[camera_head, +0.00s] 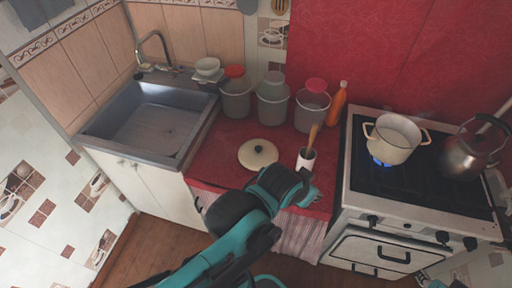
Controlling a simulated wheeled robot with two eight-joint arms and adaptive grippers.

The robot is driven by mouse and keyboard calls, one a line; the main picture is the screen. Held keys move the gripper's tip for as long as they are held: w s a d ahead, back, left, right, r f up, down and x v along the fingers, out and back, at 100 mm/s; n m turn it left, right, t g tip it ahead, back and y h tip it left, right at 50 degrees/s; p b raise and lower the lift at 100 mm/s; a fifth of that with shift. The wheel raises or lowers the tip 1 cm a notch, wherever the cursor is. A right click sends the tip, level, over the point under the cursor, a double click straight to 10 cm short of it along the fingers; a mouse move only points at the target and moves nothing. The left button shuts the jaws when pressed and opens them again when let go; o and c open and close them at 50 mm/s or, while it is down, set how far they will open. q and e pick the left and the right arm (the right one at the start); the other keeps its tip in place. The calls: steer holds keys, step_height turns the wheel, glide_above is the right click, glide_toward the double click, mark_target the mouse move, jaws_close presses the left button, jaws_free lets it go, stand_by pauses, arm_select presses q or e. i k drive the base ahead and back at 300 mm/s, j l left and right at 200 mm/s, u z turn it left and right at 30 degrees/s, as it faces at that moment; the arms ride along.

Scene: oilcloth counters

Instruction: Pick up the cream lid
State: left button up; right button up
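The cream lid (258,154), round with a dark knob on top, lies on the red countertop left of a white cup. An arm comes in from the lower left, which I take as my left arm. Its gripper (306,189) is over the front edge of the counter, to the right of and nearer than the lid, and apart from it. Its fingers are dark and small, so whether they are open or shut cannot be told. My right gripper is not in view.
A white cup (306,163) with a wooden utensil stands close beyond my gripper. Several grey containers and an orange bottle (337,104) line the back. A stove (358,190) with a cream pot (393,143) over a blue flame and a kettle (470,155) is right; a sink (150,125) is left.

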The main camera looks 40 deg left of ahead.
mark_target(254, 155)
steer(key=u, duration=1.5)
